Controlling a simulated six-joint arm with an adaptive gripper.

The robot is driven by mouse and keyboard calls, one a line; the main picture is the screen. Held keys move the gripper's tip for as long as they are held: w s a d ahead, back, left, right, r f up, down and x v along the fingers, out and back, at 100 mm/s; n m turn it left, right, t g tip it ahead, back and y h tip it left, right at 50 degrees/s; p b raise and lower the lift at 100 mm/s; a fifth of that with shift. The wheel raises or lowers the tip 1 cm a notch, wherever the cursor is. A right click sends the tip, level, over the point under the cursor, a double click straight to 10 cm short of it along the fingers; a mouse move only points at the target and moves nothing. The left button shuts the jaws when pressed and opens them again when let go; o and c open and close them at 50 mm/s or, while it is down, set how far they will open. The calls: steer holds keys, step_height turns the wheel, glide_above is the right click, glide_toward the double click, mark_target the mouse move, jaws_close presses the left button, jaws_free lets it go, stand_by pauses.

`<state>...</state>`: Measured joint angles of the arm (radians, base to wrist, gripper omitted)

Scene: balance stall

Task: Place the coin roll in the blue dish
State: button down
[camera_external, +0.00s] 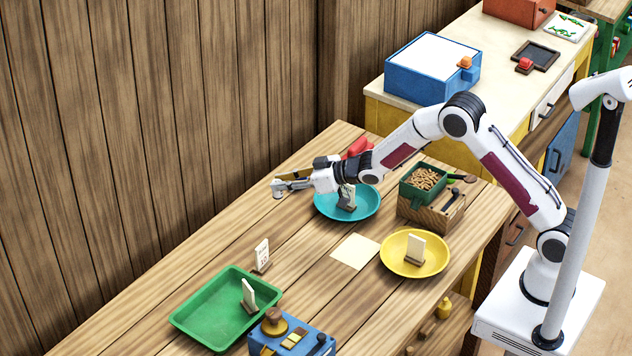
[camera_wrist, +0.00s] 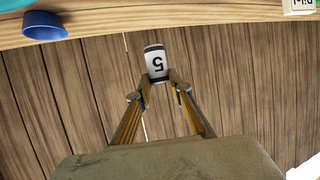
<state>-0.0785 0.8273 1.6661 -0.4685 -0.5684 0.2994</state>
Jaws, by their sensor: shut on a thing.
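The coin roll (camera_wrist: 156,64) is a pale cylinder with dark ends and a "5", seen upside down in the wrist view. My gripper (camera_wrist: 160,85) is shut on it, with the roll between the fingertips. In the external view my gripper (camera_external: 284,187) is raised, left of the teal dish (camera_external: 325,207); the roll is too small to make out there. A small dark blue dish (camera_wrist: 45,27) is at the wooden table's edge, top left in the wrist view, apart from the roll. I cannot make out this dish in the external view; my arm may hide it.
A yellow dish (camera_external: 393,262) and a green tray (camera_external: 190,314) stand on the table, with card signs (camera_external: 262,256) near them. A wooden box with a green bin (camera_external: 425,184) is at the right. The plank wall (camera_external: 150,130) rises behind the table.

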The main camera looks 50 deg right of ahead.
steer(key=shift+w+r+m+h, duration=0.25)
steer(key=shift+w+m, duration=0.05)
steer(key=shift+w, duration=0.2)
steer(key=shift+w+r+m+h, duration=0.2)
steer(key=shift+w+m+h, duration=0.1)
steer(key=shift+w, duration=0.2)
steer(key=shift+w+d+r+m+h, duration=1.65)
steer(key=shift+w+d+m+h, duration=1.45)
steer(key=shift+d+h, duration=0.95)
steer(key=s+d+f+m+g+h, duration=0.1)
steer(key=s+d+f+m+h, duration=0.1)
steer(key=d, duration=0.4)
steer(key=shift+s+d+f+m+h, duration=0.2)
steer(key=shift+s+d+m+h, duration=0.15)
steer(key=shift+m, duration=0.25)
steer(key=shift+w, duration=0.1)
steer(key=shift+f, duration=3.1)
steer(key=shift+f, duration=1.9)
